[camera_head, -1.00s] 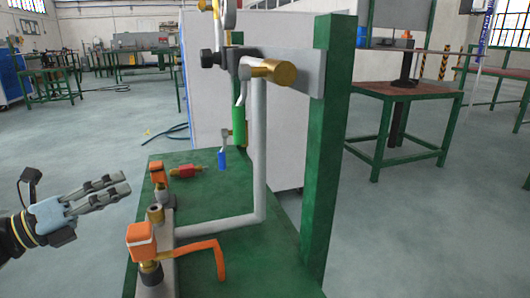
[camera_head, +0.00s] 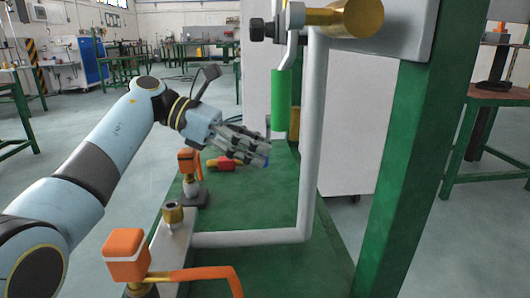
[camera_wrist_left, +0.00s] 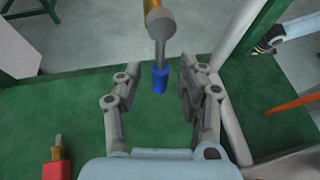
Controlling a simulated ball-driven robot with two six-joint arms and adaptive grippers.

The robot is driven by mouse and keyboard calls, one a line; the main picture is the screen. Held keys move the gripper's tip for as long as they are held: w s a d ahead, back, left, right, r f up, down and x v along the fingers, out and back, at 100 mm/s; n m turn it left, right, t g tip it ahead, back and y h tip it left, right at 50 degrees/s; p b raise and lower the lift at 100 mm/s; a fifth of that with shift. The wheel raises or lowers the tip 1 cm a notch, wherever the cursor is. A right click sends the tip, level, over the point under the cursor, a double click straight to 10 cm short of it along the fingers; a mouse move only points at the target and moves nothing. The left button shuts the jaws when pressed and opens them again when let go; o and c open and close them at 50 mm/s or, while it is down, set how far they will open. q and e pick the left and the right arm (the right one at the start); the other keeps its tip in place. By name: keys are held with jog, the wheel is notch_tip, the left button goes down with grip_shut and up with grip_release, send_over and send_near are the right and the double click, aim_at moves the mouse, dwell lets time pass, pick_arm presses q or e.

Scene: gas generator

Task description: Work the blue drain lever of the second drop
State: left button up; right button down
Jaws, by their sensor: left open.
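The blue drain lever (camera_wrist_left: 160,79) hangs from a grey rod below a brass fitting in the left wrist view. It lies between the two open fingers of my left gripper (camera_wrist_left: 158,94), with gaps on both sides. In the head view my left gripper (camera_head: 255,149) reaches in from the left toward the pipework. It hides most of the lever there; only a bit of the blue tip (camera_head: 264,163) shows at the fingertips. My right gripper is not seen.
A green handle (camera_head: 280,98) hangs above the gripper, beside a vertical grey pipe (camera_head: 312,140). An orange valve handle (camera_head: 127,255) is in front. A red fitting (camera_head: 222,163) lies on the green bench (camera_head: 275,262). A green post (camera_head: 400,180) stands at right.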

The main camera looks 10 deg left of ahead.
pick_arm(q)
jog(key=shift+x, duration=0.85)
grip_shut()
